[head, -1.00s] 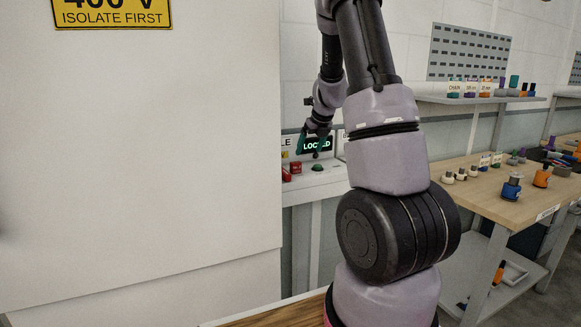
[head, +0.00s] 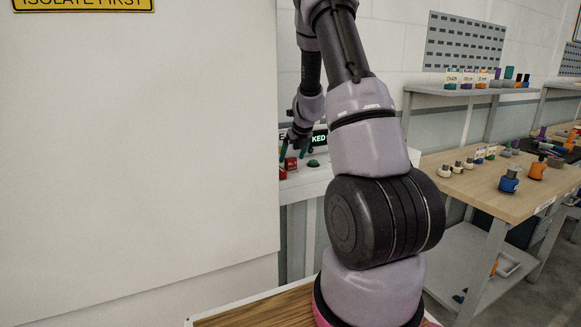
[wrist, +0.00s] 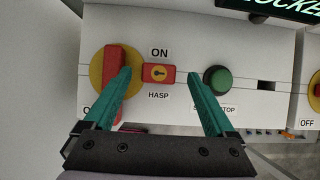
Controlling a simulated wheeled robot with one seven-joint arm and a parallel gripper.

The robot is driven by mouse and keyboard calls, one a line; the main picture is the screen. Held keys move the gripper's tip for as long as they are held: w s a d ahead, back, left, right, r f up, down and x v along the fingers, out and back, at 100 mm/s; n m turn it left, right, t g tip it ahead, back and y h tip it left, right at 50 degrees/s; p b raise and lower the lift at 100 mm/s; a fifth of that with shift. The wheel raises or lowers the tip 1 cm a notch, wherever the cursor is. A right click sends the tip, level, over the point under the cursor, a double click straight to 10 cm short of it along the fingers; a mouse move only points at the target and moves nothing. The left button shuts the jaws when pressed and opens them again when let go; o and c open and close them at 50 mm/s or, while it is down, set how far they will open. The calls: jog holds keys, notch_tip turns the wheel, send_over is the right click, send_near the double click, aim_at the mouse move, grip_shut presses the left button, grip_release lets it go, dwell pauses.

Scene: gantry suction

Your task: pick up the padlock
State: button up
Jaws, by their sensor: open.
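My gripper (wrist: 158,77) is open, with one teal finger on each side of the padlock in the picture. The left fingertip overlaps the red rotary handle (wrist: 113,85) on its yellow disc. The right fingertip is just left of the green button (wrist: 218,79). I cannot tell the depth left between fingertips and padlock. In the head view my gripper (head: 294,152) is over the panel, beside small red parts.
A lit green sign (head: 319,139) stands behind the panel. A large white cabinet wall (head: 140,150) fills the left of the head view. A wooden bench (head: 500,190) with several coloured items is at right, below a shelf (head: 470,90).

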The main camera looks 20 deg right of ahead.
aim_at(291, 158)
jog(key=shift+x, duration=1.6)
jog(key=shift+s, duration=0.1)
grip_shut()
jog(key=shift+r, duration=0.2)
